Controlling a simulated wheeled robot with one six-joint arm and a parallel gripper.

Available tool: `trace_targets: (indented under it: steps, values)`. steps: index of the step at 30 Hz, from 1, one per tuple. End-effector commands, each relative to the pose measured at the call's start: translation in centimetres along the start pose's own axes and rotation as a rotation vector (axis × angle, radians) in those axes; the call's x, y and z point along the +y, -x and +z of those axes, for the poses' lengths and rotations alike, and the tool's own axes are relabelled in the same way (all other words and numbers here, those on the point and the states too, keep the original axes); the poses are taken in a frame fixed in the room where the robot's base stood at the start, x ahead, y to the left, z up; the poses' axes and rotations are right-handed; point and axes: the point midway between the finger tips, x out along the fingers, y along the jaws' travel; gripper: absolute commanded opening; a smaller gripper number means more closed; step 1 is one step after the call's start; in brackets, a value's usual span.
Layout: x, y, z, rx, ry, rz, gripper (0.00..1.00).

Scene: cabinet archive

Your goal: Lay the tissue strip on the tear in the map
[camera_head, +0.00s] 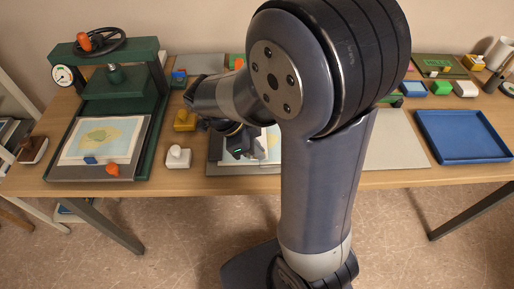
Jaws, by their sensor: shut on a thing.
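My gripper (243,154) is low over the middle of the bench, above a pale sheet with blue-green print, which looks like the map (273,143). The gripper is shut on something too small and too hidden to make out. My arm covers much of the map, and I cannot see the tear. I cannot make out the tissue strip. Whether the gripper touches the map is unclear.
A green press (112,85) stands at left, with another coloured map (100,138) on its bed. A white knobbed block (178,157) and yellow block (185,121) sit left of my gripper. A blue tray (462,136) lies at right, beside a bare grey board (398,143).

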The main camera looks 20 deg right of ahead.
Motion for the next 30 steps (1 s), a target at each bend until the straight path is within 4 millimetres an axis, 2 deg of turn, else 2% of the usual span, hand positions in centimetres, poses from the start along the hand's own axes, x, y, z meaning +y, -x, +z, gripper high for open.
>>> trace_targets:
  steps: [23,24,30]
  values:
    - [0.0,-0.93,0.52,0.0,0.0,0.0,0.0]
    - [0.0,-0.84,0.47,0.0,0.0,0.0,0.07]
    - [0.0,-0.78,0.43,0.0,0.0,0.0,0.24]
